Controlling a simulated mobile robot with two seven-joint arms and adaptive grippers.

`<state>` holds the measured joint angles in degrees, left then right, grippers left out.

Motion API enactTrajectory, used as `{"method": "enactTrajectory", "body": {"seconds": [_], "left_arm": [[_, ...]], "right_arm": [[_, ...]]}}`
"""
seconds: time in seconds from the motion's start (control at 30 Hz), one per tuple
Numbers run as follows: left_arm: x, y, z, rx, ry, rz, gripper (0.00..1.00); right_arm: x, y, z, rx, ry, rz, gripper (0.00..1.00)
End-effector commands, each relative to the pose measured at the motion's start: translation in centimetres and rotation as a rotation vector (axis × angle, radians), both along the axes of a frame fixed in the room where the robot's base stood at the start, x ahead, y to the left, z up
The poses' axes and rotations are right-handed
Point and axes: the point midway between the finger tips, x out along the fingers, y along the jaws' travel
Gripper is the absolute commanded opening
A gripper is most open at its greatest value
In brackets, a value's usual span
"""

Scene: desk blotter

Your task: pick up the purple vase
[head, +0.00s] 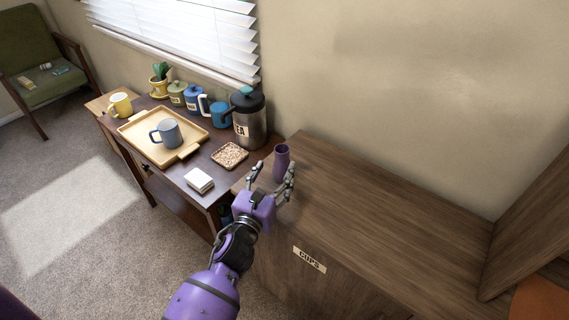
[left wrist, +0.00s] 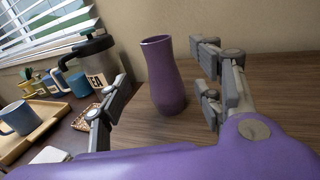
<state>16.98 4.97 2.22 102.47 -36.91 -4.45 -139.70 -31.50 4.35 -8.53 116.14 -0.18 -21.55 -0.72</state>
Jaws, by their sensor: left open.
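The purple vase (head: 281,163) stands upright on the left end of the brown wooden cabinet top, near the wall. In the left wrist view the vase (left wrist: 163,75) stands between and beyond the open fingers, with its narrow mouth up. My left gripper (head: 272,181) is open just in front of the vase. In the left wrist view my left gripper (left wrist: 165,100) has fingers on both sides of the vase, with gaps visible and nothing held. My right gripper is not in view.
Left of the cabinet top (head: 370,205) is a dark table with a steel pot (head: 249,122), a patterned coaster (head: 229,155), white napkins (head: 199,180) and a wooden tray (head: 135,127) holding a grey-blue mug (head: 168,132). The cabinet top right of the vase is clear.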

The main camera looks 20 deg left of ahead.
Motion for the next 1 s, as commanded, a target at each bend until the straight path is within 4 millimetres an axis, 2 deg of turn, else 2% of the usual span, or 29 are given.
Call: {"method": "enactTrajectory", "body": {"seconds": [0.43, 0.57, 0.77, 1.0], "left_arm": [[6.0, -0.2, 0.5, -0.005, -0.001, 0.001, 0.60], [6.7, -0.1, 0.3, -0.005, 0.001, 0.001, 0.60], [6.7, -0.1, 0.3, -0.005, 0.001, 0.001, 0.60], [6.7, -0.1, 0.3, -0.005, 0.001, 0.001, 0.29]], "right_arm": [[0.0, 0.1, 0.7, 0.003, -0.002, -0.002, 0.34], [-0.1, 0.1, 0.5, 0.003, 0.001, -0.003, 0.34], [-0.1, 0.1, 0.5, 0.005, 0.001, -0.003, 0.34], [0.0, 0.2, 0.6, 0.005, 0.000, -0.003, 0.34]]}}
